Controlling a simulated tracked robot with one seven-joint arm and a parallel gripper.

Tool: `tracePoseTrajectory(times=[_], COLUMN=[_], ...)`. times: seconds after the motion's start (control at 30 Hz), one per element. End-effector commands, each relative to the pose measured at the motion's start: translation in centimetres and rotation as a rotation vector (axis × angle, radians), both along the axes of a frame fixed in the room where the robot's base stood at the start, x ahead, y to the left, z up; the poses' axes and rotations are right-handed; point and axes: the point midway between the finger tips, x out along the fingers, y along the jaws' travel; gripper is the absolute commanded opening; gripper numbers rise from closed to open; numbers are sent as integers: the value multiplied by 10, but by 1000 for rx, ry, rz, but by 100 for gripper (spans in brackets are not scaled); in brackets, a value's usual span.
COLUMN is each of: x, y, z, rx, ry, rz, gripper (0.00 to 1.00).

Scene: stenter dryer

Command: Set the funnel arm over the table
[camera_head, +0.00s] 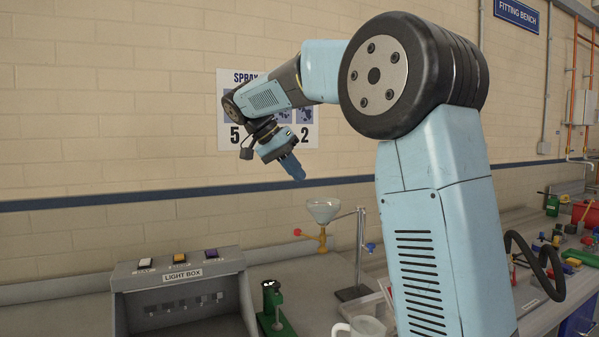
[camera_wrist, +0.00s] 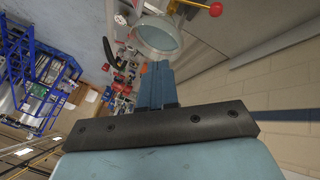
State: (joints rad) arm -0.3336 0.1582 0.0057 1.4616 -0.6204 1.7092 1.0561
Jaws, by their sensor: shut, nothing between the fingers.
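The clear glass funnel (camera_head: 323,210) is held by a thin arm (camera_head: 345,215) reaching left from an upright metal rod (camera_head: 360,245). A brass valve with a red ball knob (camera_head: 297,232) hangs under the funnel. The rod stands on a dark base plate (camera_head: 353,292) on the bench. My gripper (camera_head: 297,175) is shut and empty, tilted down, above and left of the funnel, apart from it in the head view. In the wrist view the funnel (camera_wrist: 158,38) and red knob (camera_wrist: 215,9) appear beyond the shut blue fingers (camera_wrist: 157,72).
The grey light box (camera_head: 180,290) stands at left on the bench. A green device (camera_head: 275,312), a white mug (camera_head: 362,328) and a clear tray stand near the rod's base. My arm hides part of the bench. Tools and small parts clutter the right.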

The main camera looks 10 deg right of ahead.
Motion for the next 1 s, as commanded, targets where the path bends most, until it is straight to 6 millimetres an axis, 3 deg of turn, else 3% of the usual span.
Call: tracePoseTrajectory(times=[0.4, 0.7, 1.0], x=[1, -19, -22], y=[-45, -71, -75], z=[-59, -57, -57], rx=[-1, 0, 0], ry=[2, 0, -1], rz=[-1, 0, 2], gripper=[0, 0, 0])
